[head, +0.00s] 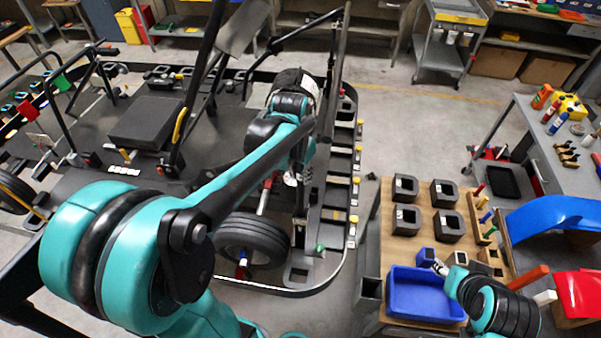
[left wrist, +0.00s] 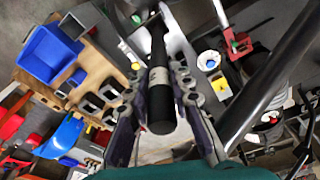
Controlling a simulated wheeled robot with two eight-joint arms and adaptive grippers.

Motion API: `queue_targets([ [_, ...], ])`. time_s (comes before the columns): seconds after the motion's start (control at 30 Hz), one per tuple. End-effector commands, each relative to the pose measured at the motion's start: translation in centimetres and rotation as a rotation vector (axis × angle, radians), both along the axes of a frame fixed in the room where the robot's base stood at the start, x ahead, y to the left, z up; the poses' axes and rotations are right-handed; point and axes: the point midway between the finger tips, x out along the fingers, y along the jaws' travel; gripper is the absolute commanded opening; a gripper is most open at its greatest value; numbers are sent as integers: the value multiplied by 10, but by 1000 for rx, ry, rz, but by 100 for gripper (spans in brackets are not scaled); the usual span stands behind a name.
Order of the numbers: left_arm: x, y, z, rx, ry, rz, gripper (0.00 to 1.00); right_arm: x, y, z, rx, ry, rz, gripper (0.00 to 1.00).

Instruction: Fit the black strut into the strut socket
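The black strut (left wrist: 160,105) shows in the left wrist view as a dark rod with a pale band, lying between the two fingers of my left gripper (left wrist: 164,82). The fingers close on it from both sides. In the head view my left gripper (head: 300,190) points down over the kart's right side, near the tyre; the strut is hard to separate from it there. A square dark opening in a pale-edged block (head: 297,275), possibly the strut socket, sits on the kart's edge below it. My right gripper (head: 439,267) is beside a small blue block; its finger gap is unclear.
The black kart frame (head: 325,240) and its tyre (head: 252,238) lie close to my left gripper. A wooden board with black square blocks (head: 406,188) and a blue bin (head: 424,300) stand at right. Bare floor (head: 410,110) lies between kart and benches.

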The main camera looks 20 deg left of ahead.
Motion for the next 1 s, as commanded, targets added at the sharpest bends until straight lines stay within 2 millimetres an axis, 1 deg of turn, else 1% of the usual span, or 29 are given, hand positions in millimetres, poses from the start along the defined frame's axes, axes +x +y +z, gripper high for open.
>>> queue_targets([
  [0.03,0,0,0,0,0,0,36,0,0,0,0,0,0,41],
  [0.07,0,0,0,0,0,0,41,0,0,0,0,0,0,41],
  [0.33,0,0,1,0,0,0,41,0,0,0,0,0,0,41],
  [0.47,0,0,7,0,0,0,41,0,0,4,0,0,0,41],
  [0.57,-3,0,22,0,0,0,41,0,0,3,0,0,0,41],
  [0.8,-11,2,75,0,0,1,41,0,0,4,0,0,0,41],
  [0.9,-14,2,94,0,0,1,41,0,0,3,0,0,0,41],
  [1.0,-16,3,109,0,0,1,41,0,0,3,0,0,0,41],
])
